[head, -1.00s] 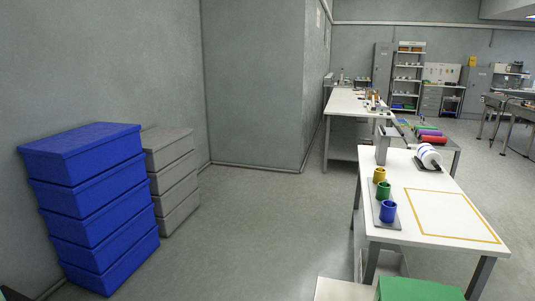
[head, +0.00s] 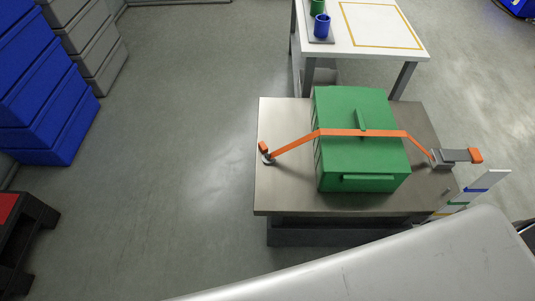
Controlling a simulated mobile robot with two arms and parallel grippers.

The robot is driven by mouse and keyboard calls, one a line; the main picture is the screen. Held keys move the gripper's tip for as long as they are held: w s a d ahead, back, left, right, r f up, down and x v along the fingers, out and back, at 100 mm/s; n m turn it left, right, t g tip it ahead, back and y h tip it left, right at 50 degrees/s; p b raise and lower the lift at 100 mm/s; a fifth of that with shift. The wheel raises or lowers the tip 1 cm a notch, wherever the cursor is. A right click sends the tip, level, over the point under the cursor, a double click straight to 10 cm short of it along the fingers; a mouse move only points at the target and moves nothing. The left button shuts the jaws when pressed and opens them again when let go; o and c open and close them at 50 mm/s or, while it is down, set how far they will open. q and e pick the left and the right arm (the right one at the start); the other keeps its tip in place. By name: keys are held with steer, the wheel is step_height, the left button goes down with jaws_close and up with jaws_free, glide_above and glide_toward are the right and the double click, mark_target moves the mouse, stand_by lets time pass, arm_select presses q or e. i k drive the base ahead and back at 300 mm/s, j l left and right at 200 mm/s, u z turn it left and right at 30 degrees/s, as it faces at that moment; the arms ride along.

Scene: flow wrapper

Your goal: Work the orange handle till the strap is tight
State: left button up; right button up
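A green box (head: 362,160) sits on a metal-topped table (head: 285,195) in the head view. An orange strap (head: 300,143) runs over the box, from an anchor (head: 266,157) at the left of the table to a grey ratchet (head: 442,159) at the right. The ratchet's lever ends in an orange handle (head: 475,156), which sticks out to the right past the table edge. The strap slopes down on both sides of the box; how tight it is I cannot tell. Neither gripper is in view.
A white upright gauge plate (head: 488,187) with coloured marks stands at the table's right corner. A white table (head: 375,35) with a yellow outline and cups (head: 321,25) is behind. Blue boxes (head: 45,110) and grey boxes (head: 95,45) are stacked at left. Floor between is clear.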

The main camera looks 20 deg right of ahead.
mark_target(473, 155)
steer(key=z, duration=2.1)
steer(key=l+u, duration=0.1)
steer(key=u, duration=0.35)
steer(key=i+l+u, duration=0.1)
steer(key=u, duration=0.3)
steer(key=l+u, duration=0.2)
steer(key=u, duration=0.25)
steer(key=l+u, duration=0.2)
steer(key=l, duration=0.25)
steer(key=k+l+u, duration=0.15)
steer(key=l, duration=0.3)
steer(key=k+l+u, duration=0.2)
steer(key=l, duration=0.25)
steer(key=l+u, duration=0.15)
steer(key=l, duration=0.35)
